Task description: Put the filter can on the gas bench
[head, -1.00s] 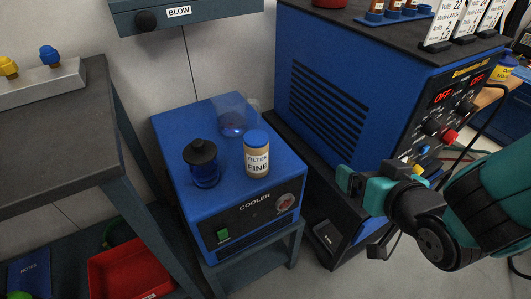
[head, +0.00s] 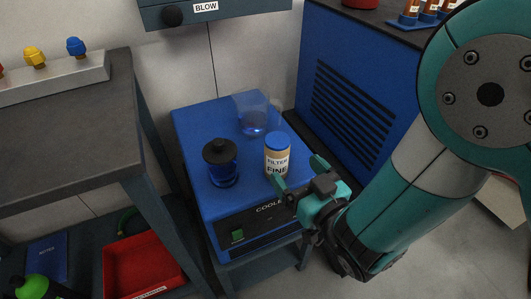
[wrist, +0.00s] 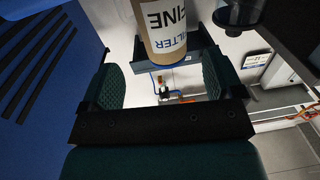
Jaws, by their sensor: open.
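The filter can (head: 277,158), tan with a blue cap and a label reading FILTER FINE, stands upright on top of the blue cooler (head: 200,135). My gripper (head: 299,175) is open at the can's front right, its left finger close to the can's base. In the wrist view, the can (wrist: 167,32) lies ahead, in line with the gap of my open gripper (wrist: 163,78); I cannot tell whether a finger touches it. The dark grey bench (head: 60,135) at the left, with a manifold of coloured knobs, appears to be the gas bench.
A dark-lidded blue jar (head: 221,165) stands left of the can, and a clear container (head: 254,116) behind it. A large blue machine (head: 350,100) rises at the right. A red bin (head: 140,265) sits on the lower shelf. The bench's front top is clear.

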